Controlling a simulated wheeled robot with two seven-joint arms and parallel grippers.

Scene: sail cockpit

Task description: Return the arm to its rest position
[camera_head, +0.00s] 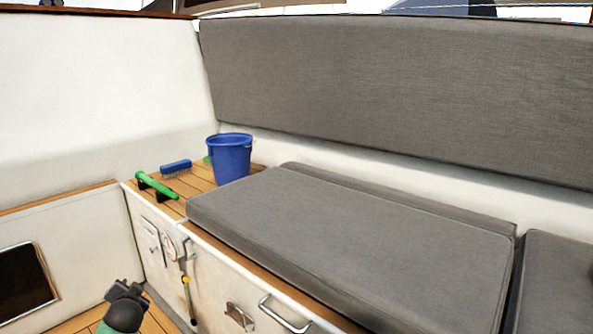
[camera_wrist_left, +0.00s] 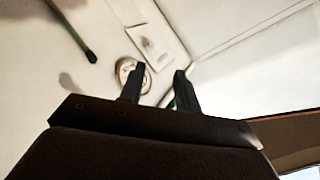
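My left gripper (camera_wrist_left: 158,82) shows in the left wrist view with its two dark fingers apart and no object clearly held between them. In the head view a dark part with green below it (camera_head: 124,304) sits low at the left, in front of the white locker side; it looks like the end of my left arm. It is away from the blue bucket and the seat. My right gripper is in neither view.
On the wooden ledge (camera_head: 199,184) stand a blue bucket (camera_head: 231,160), a blue brush (camera_head: 175,167) and a green-handled tool (camera_head: 156,186). A grey seat cushion (camera_head: 360,250) lies at right. A metal handle (camera_head: 285,316) and a yellow-and-black pole (camera_head: 187,290) are on the locker front.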

